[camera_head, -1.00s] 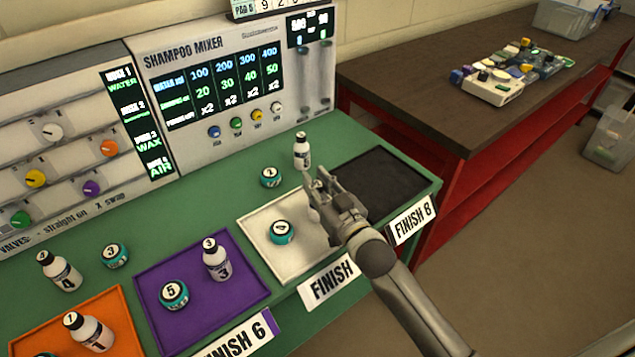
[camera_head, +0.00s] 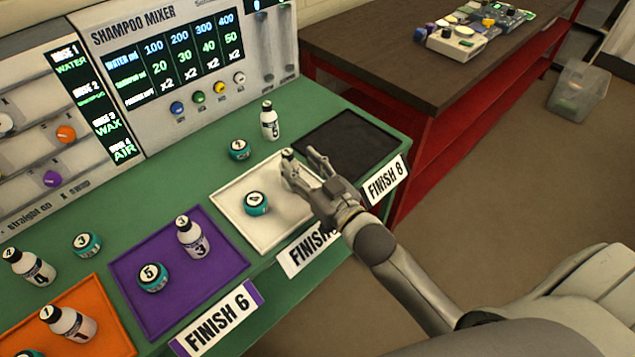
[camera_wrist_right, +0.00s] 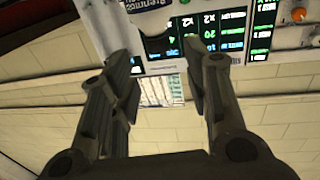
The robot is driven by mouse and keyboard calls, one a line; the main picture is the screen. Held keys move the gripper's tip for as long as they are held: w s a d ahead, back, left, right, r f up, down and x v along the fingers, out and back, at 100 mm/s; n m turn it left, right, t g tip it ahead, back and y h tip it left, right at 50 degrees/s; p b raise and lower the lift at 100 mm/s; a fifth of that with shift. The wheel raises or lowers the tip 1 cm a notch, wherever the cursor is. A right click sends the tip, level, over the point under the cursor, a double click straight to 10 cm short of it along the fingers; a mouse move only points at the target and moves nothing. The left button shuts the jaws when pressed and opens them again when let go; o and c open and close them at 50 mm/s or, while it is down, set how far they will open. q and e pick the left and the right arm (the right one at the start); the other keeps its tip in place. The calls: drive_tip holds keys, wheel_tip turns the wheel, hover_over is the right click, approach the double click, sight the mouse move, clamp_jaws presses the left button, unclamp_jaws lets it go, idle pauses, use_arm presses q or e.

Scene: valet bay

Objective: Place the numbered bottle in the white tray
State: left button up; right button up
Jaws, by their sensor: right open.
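The white tray (camera_head: 232,203) lies on the green bench and holds a teal jar marked 4 (camera_head: 256,204). What looks like a white bottle with a dark cap (camera_head: 288,160) shows in the tray's right part, mostly hidden by my right gripper (camera_head: 304,166); its number is unreadable. That gripper is open, and the right wrist view shows its fingers (camera_wrist_right: 165,95) apart with nothing between them. Other numbered bottles: 5 (camera_head: 269,121) behind the tray, 3 (camera_head: 194,240) in the purple tray, 4 (camera_head: 30,267) on the bench and 1 (camera_head: 70,323) in the orange tray. My left gripper is out of view.
The black tray (camera_head: 345,145) is empty. The purple tray (camera_head: 195,295) also holds jar 5 (camera_head: 152,278); the orange tray (camera_head: 100,305) lies left. Jars 2 (camera_head: 239,150) and 3 (camera_head: 87,244) stand on the bench. The shampoo mixer (camera_head: 190,65) stands behind.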

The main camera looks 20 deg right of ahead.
drive_tip(key=v, duration=0.5)
drive_tip(key=shift+s, duration=0.3)
